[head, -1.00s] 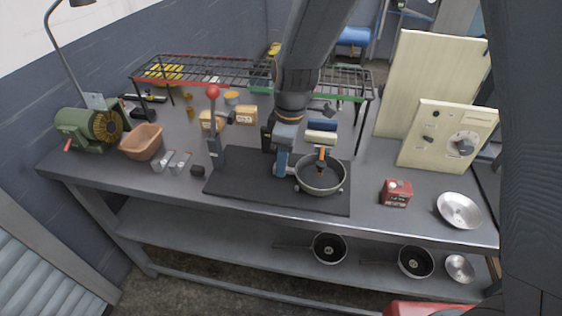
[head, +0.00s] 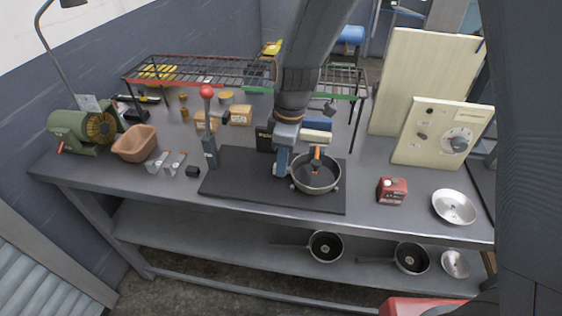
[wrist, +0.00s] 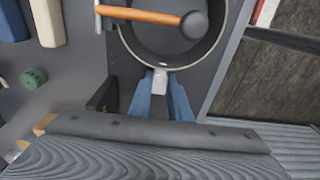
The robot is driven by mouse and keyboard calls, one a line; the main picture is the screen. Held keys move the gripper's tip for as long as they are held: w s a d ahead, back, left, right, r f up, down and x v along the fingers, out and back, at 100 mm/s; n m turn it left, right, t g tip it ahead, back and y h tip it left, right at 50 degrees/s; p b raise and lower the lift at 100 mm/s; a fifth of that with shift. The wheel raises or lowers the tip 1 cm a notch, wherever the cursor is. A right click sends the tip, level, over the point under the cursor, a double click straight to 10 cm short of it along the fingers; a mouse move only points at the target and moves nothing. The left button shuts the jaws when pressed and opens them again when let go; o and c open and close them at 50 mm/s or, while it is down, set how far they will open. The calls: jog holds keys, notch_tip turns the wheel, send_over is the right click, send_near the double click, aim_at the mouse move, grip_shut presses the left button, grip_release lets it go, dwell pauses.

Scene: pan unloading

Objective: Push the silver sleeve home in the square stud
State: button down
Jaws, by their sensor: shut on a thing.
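A dark round pan (head: 316,187) stands on the black mat (head: 235,178). It also shows at the top of the wrist view (wrist: 143,59). My gripper (head: 283,168) is low at the pan's left side. In the wrist view its blue fingers (wrist: 160,88) are closed on either side of a small silver sleeve (wrist: 160,79). The sleeve's far end meets the pan's outer wall. The square stud is not distinguishable there, so how deep the sleeve sits cannot be told.
A red-knobbed lever press (head: 209,145) stands at the mat's left. A red box (head: 392,190) and a silver dish (head: 454,207) are to the right. A wire rack (head: 230,72) is behind.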

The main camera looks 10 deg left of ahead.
jog(key=shift+d, duration=0.45)
dwell(0.3)
jog(key=c, duration=1.6)
grip_release()
jog(key=shift+o, duration=0.2)
jog(key=shift+s+d+r+b, duration=0.15)
jog(key=shift+r+b, duration=0.2)
jog(key=shift+r, duration=0.95)
jog(key=shift+w+d+r+b, duration=0.1)
jog(key=shift+r+b, duration=0.2)
jog(key=shift+r, duration=0.95)
jog(key=shift+s+d+r+b, duration=0.15)
jog(key=shift+r+b, duration=0.2)
jog(key=shift+r, duration=0.95)
jog(key=shift+w, duration=0.1)
